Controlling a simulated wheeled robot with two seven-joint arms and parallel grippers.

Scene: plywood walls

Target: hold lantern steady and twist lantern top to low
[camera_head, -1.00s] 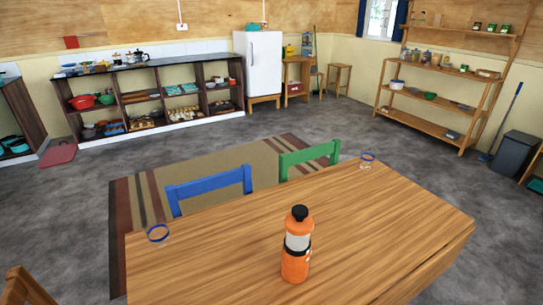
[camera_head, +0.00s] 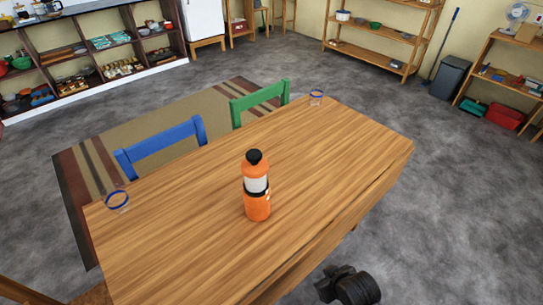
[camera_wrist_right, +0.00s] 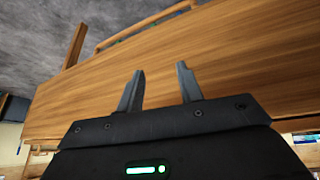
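The lantern (camera_head: 257,205) stands upright on the wooden table (camera_head: 330,150), near its middle. It has an orange body, a pale middle section, a dark band and a black rounded top (camera_head: 254,157). Nothing touches it. My right gripper (camera_wrist_right: 160,85) is open and empty in the right wrist view, with two dark fingers apart, facing the table's wooden surface. In the head view a dark part of my right arm (camera_head: 347,285) shows below the table's front edge, clear of the lantern. My left gripper is in neither view. The lantern does not show in the right wrist view.
Two clear blue-rimmed glasses stand on the table, one at the left corner (camera_head: 117,200) and one at the far end (camera_head: 317,96). A blue chair (camera_head: 160,147) and a green chair (camera_head: 260,103) stand behind the table. The tabletop around the lantern is clear.

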